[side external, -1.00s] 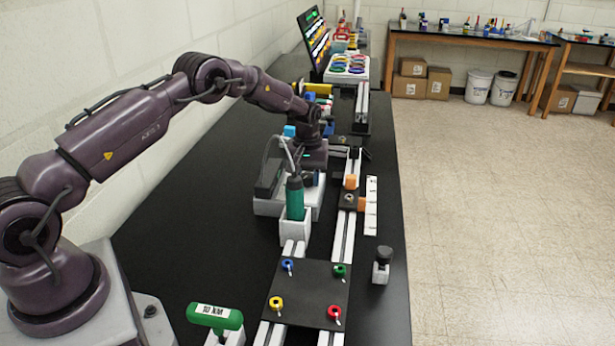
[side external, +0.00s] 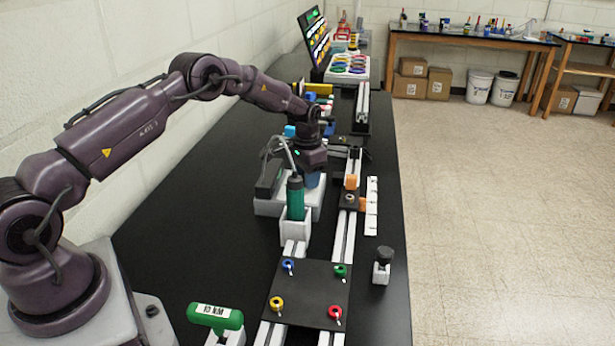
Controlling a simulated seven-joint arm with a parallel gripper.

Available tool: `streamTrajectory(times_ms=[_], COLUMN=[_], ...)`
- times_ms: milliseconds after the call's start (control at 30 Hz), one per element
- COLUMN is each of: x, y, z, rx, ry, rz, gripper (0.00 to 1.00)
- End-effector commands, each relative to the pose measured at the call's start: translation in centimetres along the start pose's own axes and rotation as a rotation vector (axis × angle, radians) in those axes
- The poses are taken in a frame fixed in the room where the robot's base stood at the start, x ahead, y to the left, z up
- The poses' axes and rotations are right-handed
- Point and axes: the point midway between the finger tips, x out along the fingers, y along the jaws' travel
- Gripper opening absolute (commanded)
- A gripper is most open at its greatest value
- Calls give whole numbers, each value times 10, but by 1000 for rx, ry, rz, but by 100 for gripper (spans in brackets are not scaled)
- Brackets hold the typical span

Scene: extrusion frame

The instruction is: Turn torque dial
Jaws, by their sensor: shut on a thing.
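My gripper (side external: 312,181) points down over the right part of the pale base unit (side external: 265,207), behind the green driver. It is shut on the torque dial there; the fingers and wrist hide most of the dial, so its setting cannot be read. A dark upright block (side external: 268,179) stands on the left of the same unit. The green driver (side external: 296,199) stands upright in a white holder (side external: 295,228) just in front, with a pale cable looping up close to my wrist.
Aluminium rails run along the bench, with orange blocks (side external: 351,182) right of my gripper. A black plate (side external: 307,294) with coloured knobs lies in front. A green T-handle (side external: 215,316) and a black-knobbed part (side external: 382,265) stand nearby. The bench left of the unit is clear.

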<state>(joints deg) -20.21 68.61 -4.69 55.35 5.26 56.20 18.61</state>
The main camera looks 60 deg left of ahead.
Motion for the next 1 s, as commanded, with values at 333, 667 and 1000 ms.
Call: streamTrajectory(times_ms=[333, 667, 1000], x=[-1, -2, -2], y=[-1, -2, -2], z=[0, 0, -1], rx=[330, 623, 824], ry=[-2, -2, -1], rz=[1, 1, 0], gripper=[12, 12, 12])
